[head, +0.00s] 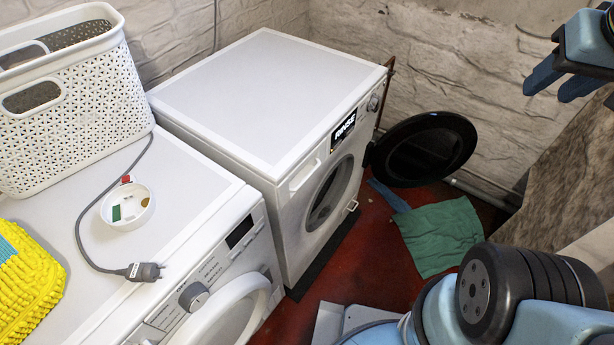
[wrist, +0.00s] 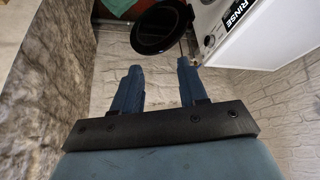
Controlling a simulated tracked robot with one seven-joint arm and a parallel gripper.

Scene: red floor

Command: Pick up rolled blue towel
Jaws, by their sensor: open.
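A blue cloth (head: 388,194) lies on the red floor, just below the open round washer door. It looks like a narrow strip, partly covered by the door and beside a green cloth; I cannot tell if it is rolled. My gripper (head: 548,92) is at the upper right of the head view, high above the floor and well apart from the blue cloth. In the wrist view my gripper (wrist: 158,80) has its two blue fingers spread with nothing between them. I cannot make out the blue cloth for certain in the wrist view.
The green cloth (head: 440,236) lies spread on the floor. The black washer door (head: 424,150) stands open above it, from the washer marked RINSE (head: 270,95). Another white machine (head: 170,210) carries a white basket (head: 75,110), cable and yellow cloth (head: 28,280). A stone-like wall (head: 570,175) borders the right.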

